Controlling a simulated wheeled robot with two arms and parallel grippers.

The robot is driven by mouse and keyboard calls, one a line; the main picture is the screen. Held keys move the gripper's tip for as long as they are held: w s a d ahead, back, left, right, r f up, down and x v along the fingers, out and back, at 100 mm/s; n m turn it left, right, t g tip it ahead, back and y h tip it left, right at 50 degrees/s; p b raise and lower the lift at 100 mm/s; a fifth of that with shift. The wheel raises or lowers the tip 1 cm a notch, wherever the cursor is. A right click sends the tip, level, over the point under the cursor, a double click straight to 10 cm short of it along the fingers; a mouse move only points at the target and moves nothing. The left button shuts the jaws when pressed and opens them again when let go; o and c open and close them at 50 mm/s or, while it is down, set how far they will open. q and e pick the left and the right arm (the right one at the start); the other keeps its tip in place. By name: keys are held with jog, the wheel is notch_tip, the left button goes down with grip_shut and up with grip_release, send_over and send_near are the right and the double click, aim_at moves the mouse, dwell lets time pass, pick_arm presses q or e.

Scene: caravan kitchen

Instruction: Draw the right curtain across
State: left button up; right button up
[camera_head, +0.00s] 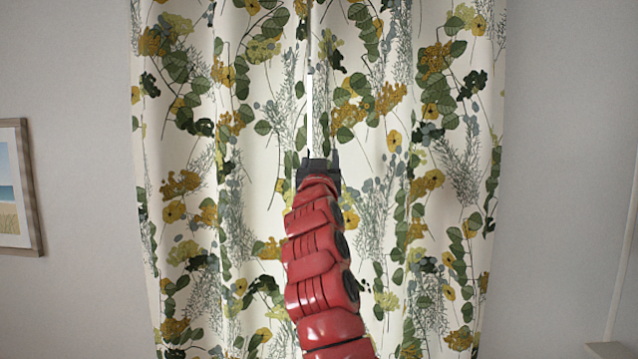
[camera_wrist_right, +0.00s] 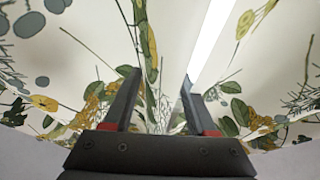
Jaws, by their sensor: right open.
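The right curtain (camera_head: 430,150) hangs at the right of the window, cream with green leaves and yellow flowers. A narrow bright gap parts it from the left curtain (camera_head: 200,150). My right gripper (camera_head: 319,158) is raised in front of the curtains at the lower part of the gap. In the right wrist view its fingers (camera_wrist_right: 157,88) stand apart, with patterned fabric between or just beyond them. The bright gap runs up from beside one finger. I cannot tell whether the fingers touch the fabric. My left gripper is not in view.
A framed picture (camera_head: 18,185) hangs on the grey wall at the left. The wall to the right of the curtains (camera_head: 560,130) is bare. A pale object (camera_head: 608,350) shows at the lower right edge.

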jog(key=b+v, duration=0.7)
jog(key=v, duration=0.9)
jog(key=shift+s+f+b, duration=0.15)
jog(key=shift+s+b, duration=0.2)
jog(key=shift+b, duration=0.05)
jog(key=shift+w, duration=0.1)
